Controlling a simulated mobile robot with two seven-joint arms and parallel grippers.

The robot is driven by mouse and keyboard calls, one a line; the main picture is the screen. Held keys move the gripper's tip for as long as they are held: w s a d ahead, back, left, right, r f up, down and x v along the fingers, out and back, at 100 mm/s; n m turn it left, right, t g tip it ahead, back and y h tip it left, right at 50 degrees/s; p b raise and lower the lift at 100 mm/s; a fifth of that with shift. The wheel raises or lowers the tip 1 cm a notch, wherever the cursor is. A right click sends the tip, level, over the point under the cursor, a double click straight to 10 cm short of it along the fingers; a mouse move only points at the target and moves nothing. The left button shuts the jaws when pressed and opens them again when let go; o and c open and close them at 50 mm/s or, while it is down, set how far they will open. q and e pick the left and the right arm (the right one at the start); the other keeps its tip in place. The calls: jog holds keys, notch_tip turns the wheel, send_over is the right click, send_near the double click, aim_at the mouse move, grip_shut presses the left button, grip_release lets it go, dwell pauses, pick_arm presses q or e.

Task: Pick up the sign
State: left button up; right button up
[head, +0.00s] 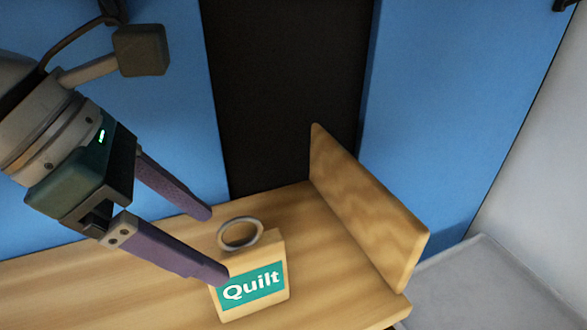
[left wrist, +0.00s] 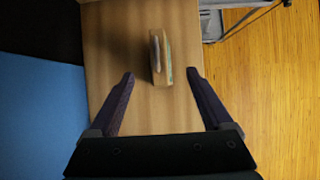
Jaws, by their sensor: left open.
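The sign (head: 252,284) is a small wooden block with a teal label reading "Quilt" and a grey ring at its top. It stands on the wooden shelf (head: 110,293) near the right end board. My left gripper (head: 221,243) is open, and its purple fingers reach toward the sign from the upper left. One fingertip overlaps the label's left edge in the head view. In the left wrist view the sign (left wrist: 161,58) lies ahead, between the lines of the two fingers (left wrist: 161,76), with nothing held. I cannot tell whether a finger touches it. My right gripper is not in view.
A wooden end board (head: 362,205) rises at the right end of the shelf, close to the sign. Blue panels (head: 290,60) with a dark gap stand behind. The shelf left of the sign is clear. A wooden floor (left wrist: 275,90) shows in the left wrist view.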

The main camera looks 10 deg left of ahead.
aim_at(224, 256)
pick_arm(q)
jog(key=x, duration=0.2)
jog(key=p+x, duration=0.1)
jog(key=x, duration=0.1)
jog(key=shift+s+d, duration=0.1)
jog(key=shift+s, duration=0.1)
jog(key=shift+w+d+f+p, duration=0.1)
jog(key=shift+w+f+p, duration=0.1)
jog(key=shift+f+p, duration=0.3)
jog(key=shift+a+x, duration=0.15)
jog(key=shift+x, duration=0.95)
jog(key=shift+a+x, duration=0.15)
jog(key=shift+x, duration=1)
jog(key=shift+f, duration=0.1)
jog(key=shift+c, duration=0.4)
grip_shut()
